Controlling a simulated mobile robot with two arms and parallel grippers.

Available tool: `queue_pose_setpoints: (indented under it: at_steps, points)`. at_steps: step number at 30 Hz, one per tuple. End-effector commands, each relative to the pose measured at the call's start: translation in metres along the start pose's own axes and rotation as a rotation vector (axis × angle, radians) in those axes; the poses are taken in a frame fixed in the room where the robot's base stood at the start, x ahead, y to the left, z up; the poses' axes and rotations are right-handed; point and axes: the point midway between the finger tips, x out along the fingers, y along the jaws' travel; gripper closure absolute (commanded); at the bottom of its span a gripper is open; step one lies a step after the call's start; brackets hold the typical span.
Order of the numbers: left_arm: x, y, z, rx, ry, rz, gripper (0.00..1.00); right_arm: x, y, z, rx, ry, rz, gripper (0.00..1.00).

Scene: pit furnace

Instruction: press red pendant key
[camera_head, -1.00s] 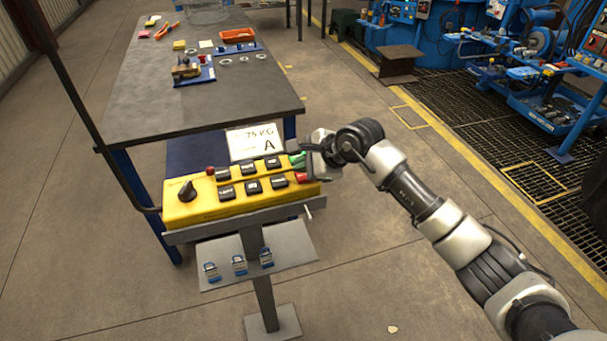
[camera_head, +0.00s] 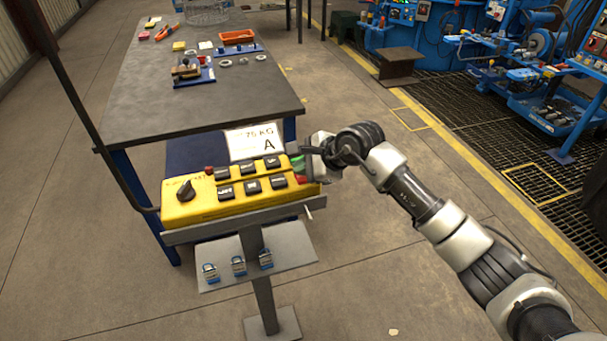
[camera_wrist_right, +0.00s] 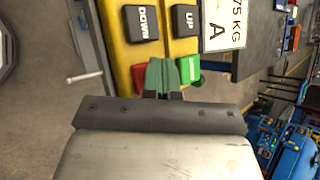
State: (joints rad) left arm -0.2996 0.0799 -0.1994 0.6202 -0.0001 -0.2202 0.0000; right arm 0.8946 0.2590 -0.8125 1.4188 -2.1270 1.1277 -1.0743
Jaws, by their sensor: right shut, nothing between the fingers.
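The yellow pendant (camera_head: 205,207) lies on a grey stand, with a dark knob at its left and several black keys. Its red key (camera_head: 301,179) is at the right end, beside a green key (camera_head: 297,161). My right gripper (camera_head: 305,166) is at that end, shut and empty. In the right wrist view, the red key (camera_wrist_right: 138,78) is left of my dark green fingertips (camera_wrist_right: 162,70) and partly hidden by them. The green key (camera_wrist_right: 189,68) is on their right. I cannot tell whether the tips touch either key. My left gripper is not in view.
A grey workbench (camera_head: 140,110) with tools and trays stands behind the pendant. A white "75 KG A" sign (camera_head: 254,141) rises just behind it. A shelf with small padlocks (camera_head: 238,266) is below. Blue machines (camera_head: 540,100) stand at the back right. The floor at left is clear.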

Motion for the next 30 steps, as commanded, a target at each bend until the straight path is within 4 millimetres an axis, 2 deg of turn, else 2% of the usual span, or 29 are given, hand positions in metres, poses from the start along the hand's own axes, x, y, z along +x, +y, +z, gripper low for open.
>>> queue_pose_setpoints:
  at_steps: [9,21,30]
  points:
    - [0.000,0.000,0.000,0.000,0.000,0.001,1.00,0.001,0.001,-0.001,0.001,0.002,0.003,1.00]
    - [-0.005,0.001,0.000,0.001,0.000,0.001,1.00,-0.012,-0.008,0.008,-0.001,0.002,0.002,1.00]
    - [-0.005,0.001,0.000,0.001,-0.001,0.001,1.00,-0.012,-0.009,0.008,0.000,0.001,0.001,1.00]
